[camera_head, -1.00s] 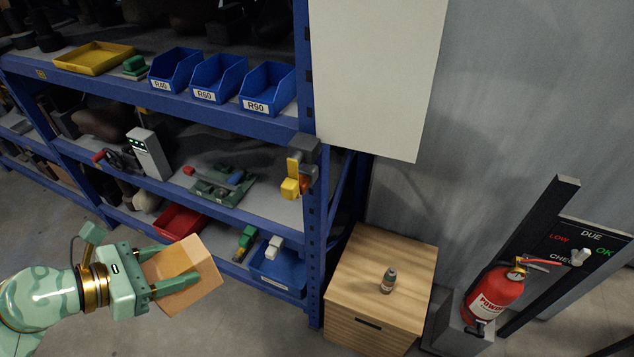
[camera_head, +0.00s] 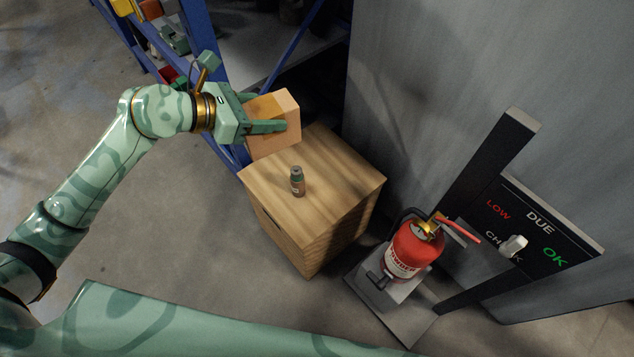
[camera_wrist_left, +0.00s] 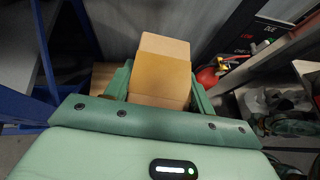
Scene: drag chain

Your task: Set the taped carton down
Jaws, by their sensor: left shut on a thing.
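The taped carton (camera_head: 287,107) is a small tan box with a darker tape-coloured face. It is held, tilted, over the back left part of the wooden cabinet (camera_head: 335,185) in the head view. My left gripper (camera_head: 268,124) is shut on the carton, with a finger along its near side. The carton (camera_wrist_left: 161,75) also sits between the fingers in the left wrist view. Whether its lower edge touches the cabinet top is hard to tell. My right gripper does not show.
A small dark bottle (camera_head: 297,181) stands on the cabinet top near its front left. A red fire extinguisher (camera_head: 413,250) and a sign board (camera_head: 530,235) stand to the right. The blue shelf rack (camera_head: 203,40) is behind my left arm. The cabinet's right part is clear.

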